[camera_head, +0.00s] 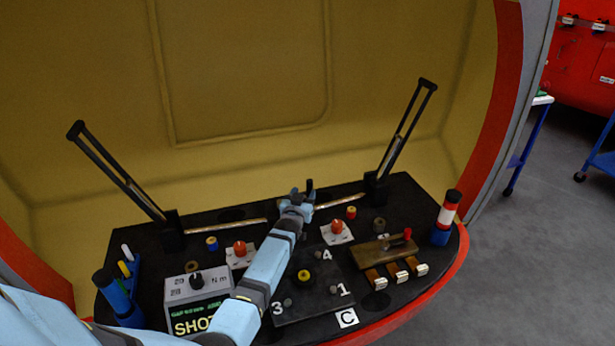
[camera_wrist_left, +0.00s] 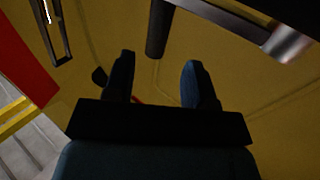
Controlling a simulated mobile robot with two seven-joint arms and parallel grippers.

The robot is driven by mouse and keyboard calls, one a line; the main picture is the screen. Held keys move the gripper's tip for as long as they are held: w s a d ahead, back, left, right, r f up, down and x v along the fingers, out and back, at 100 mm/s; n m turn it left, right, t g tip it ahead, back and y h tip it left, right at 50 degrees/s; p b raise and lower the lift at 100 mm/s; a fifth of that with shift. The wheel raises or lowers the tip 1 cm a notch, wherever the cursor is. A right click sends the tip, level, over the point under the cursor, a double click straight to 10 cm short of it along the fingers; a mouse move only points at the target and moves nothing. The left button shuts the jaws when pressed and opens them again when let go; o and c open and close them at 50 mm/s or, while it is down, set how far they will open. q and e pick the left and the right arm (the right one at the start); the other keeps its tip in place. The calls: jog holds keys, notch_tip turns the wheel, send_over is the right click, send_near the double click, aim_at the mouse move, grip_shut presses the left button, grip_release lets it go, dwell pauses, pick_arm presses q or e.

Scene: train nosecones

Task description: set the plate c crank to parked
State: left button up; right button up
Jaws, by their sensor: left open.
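My left gripper (camera_head: 300,194) is beyond the plate, near the back edge of the console. In the left wrist view its two fingers (camera_wrist_left: 158,62) are apart with nothing between them. A dark cylinder (camera_wrist_left: 157,28) shows beyond them; I cannot tell what it is.
Two tall black levers (camera_head: 105,165) (camera_head: 408,130) rise at the console's back.

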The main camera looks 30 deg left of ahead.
pick_arm(q)
jog(key=p+v, duration=0.3)
jog(key=v, duration=0.3)
jog(key=shift+a, duration=0.1)
dwell(0.4)
